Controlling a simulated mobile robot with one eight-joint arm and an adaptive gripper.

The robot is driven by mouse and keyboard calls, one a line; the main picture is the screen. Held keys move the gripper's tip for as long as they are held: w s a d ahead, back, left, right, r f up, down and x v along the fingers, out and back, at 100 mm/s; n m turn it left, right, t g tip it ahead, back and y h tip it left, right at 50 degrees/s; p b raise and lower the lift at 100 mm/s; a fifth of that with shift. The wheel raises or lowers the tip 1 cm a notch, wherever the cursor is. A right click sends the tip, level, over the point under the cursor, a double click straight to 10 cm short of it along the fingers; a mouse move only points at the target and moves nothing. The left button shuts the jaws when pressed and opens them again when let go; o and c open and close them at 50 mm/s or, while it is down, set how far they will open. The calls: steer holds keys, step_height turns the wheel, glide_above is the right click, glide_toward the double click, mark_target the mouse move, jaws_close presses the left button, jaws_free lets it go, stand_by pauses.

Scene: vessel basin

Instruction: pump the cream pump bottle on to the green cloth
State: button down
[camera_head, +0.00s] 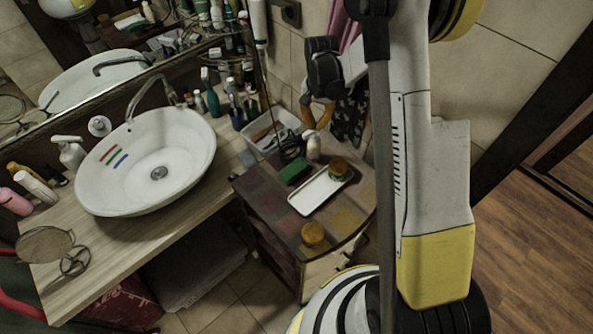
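A white or cream pump bottle (70,152) stands upright on the wooden counter, left of the basin, with its nozzle on top. A small pale bottle (313,146) stands on the cabinet; I cannot tell if it has a pump. A folded green cloth or sponge (295,171) lies on the cabinet top, left of the white tray. My arm comes down from the upper right, with dark wrist joints above the back of the cabinet. My gripper's fingers cannot be made out clearly against the dark things there, so its opening and contact are unclear.
A white basin (190,165) with a tall faucet (152,98) fills the counter. A white tray (302,203) and a round amber jar (313,235) are on the cabinet. A white basket (262,146) and several bottles stand behind. Open floor lies at right.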

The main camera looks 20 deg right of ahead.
steer(key=shift+f+b, duration=0.45)
steer(key=shift+f, duration=0.15)
steer(key=shift+r, duration=0.15)
steer(key=shift+r+p, duration=1.1)
steer(key=shift+r, duration=1.15)
steer(key=shift+r, duration=0.1)
step_height(320, 180, up, 6)
steer(key=p, duration=0.2)
steer(key=shift+p, duration=0.3)
